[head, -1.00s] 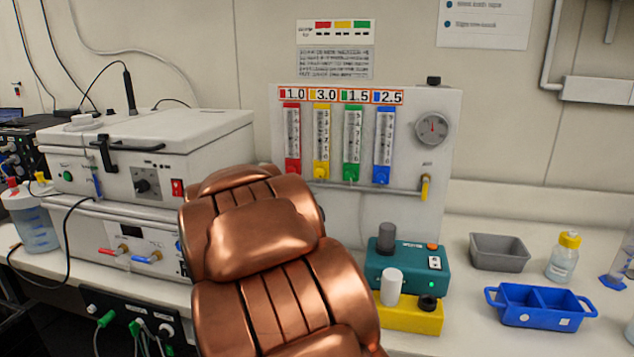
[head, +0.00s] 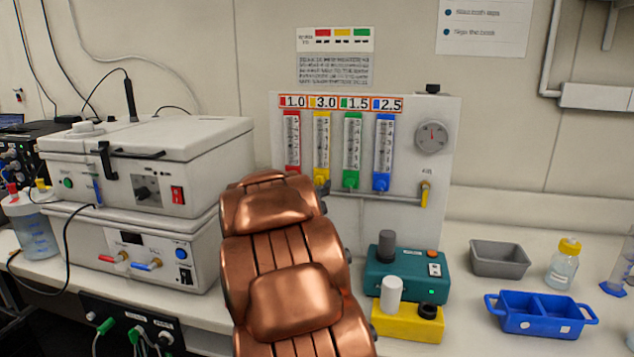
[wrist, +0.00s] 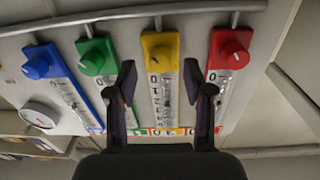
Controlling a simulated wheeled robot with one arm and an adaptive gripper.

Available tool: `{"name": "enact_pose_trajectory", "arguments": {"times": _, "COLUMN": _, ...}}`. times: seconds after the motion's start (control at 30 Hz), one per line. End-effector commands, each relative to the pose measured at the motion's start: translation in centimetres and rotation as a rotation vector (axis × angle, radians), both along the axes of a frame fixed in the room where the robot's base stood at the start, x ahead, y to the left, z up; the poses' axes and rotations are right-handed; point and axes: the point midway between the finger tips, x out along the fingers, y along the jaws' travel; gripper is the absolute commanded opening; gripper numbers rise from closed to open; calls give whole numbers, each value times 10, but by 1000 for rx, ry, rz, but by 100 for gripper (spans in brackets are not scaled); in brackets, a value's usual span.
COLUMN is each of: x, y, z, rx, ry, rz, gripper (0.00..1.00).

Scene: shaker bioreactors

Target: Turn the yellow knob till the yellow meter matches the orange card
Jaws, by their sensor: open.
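The yellow meter (head: 321,135) is the second tube from the left on the white panel. The orange-bordered card (head: 325,102) above it reads 3.0. In the wrist view, which is upside down, the yellow knob (wrist: 160,55) sits at the end of the yellow meter (wrist: 165,98). My gripper (wrist: 160,75) is open, with one finger on each side of the yellow column and the tips short of the knob. Nothing is between the fingers but the panel behind. The level in the yellow meter is too small to read. My arm hides part of the panel in the head view.
The red knob (wrist: 234,48) and green knob (wrist: 95,58) flank the yellow one closely. A pipe (wrist: 130,14) runs past the knobs. A blue knob (wrist: 40,62) and round gauge (head: 432,136) are farther along. Teal and yellow devices (head: 400,325) stand on the bench.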

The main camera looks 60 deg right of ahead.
Motion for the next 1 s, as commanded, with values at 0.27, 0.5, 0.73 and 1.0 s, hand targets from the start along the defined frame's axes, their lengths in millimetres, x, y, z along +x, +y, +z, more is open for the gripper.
{"name": "enact_pose_trajectory", "arguments": {"times": 0.27, "x": 5, "y": -13, "z": 1, "rx": -1, "ry": -1, "rz": 1, "gripper": 52}}
{"name": "enact_pose_trajectory", "arguments": {"times": 0.5, "x": 5, "y": -14, "z": 0, "rx": -1, "ry": 0, "rz": 1, "gripper": 52}}
{"name": "enact_pose_trajectory", "arguments": {"times": 0.73, "x": 5, "y": -14, "z": 0, "rx": -1, "ry": 0, "rz": 1, "gripper": 33}}
{"name": "enact_pose_trajectory", "arguments": {"times": 1.0, "x": 5, "y": -13, "z": 0, "rx": -1, "ry": 0, "rz": 1, "gripper": 5}}
